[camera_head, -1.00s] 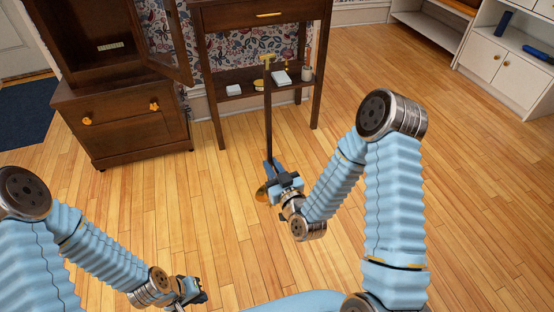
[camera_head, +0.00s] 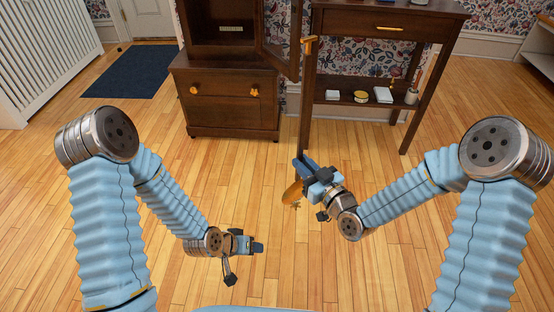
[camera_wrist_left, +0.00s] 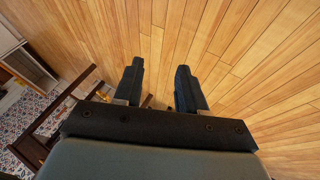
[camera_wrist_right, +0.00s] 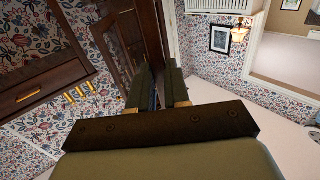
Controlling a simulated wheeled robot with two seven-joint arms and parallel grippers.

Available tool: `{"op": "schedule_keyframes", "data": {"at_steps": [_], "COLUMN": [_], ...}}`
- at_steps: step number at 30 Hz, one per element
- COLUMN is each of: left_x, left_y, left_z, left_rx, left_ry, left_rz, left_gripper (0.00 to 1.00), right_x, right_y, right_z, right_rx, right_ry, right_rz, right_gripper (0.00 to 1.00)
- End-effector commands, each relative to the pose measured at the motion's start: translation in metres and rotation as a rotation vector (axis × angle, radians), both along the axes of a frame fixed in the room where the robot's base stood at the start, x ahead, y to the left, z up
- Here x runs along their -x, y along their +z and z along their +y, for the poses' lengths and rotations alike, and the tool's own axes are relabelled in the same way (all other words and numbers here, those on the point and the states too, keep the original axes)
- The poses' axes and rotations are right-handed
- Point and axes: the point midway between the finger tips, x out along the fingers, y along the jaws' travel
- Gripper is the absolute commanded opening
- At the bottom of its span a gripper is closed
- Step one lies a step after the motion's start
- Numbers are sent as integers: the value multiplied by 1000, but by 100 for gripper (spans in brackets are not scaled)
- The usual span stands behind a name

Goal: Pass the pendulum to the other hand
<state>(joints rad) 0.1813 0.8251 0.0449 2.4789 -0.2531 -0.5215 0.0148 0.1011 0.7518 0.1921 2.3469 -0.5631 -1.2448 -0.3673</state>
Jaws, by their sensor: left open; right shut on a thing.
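In the right wrist view the fingers (camera_wrist_right: 159,82) are close together, and the held part is mostly hidden. My left gripper (camera_head: 246,262) is open and empty, to the left of and nearer than the bob. Its spread fingers show in the left wrist view (camera_wrist_left: 160,78).
A dark wooden cabinet (camera_head: 228,108) with an open door (camera_head: 279,38) stands behind on the left. A side table (camera_head: 390,48) with small items on its lower shelf (camera_head: 345,109) stands behind on the right. The wood floor between the arms is clear.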

Motion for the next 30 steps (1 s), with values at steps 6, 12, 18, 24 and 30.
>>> {"op": "schedule_keyframes", "data": {"at_steps": [6,12,18,24,30], "left_x": [-87,-105,-94,-98,-120], "left_y": [118,226,280,289,288], "left_z": [-12,-28,-37,-51,-83], "left_rx": [95,184,240,253,255], "left_ry": [-171,-354,-478,-508,-508], "left_rz": [-558,-966,-1163,-1200,-1196], "left_gripper": [40,40,40,40,40], "right_x": [0,0,0,0,0], "right_y": [2,2,2,2,2], "right_z": [0,0,0,0,0], "right_rx": [-2,-2,-2,-2,-2], "right_ry": [-1,-1,-2,-2,-2], "right_rz": [-4,-5,-5,-5,-5], "right_gripper": [0,0,0,0,0]}}
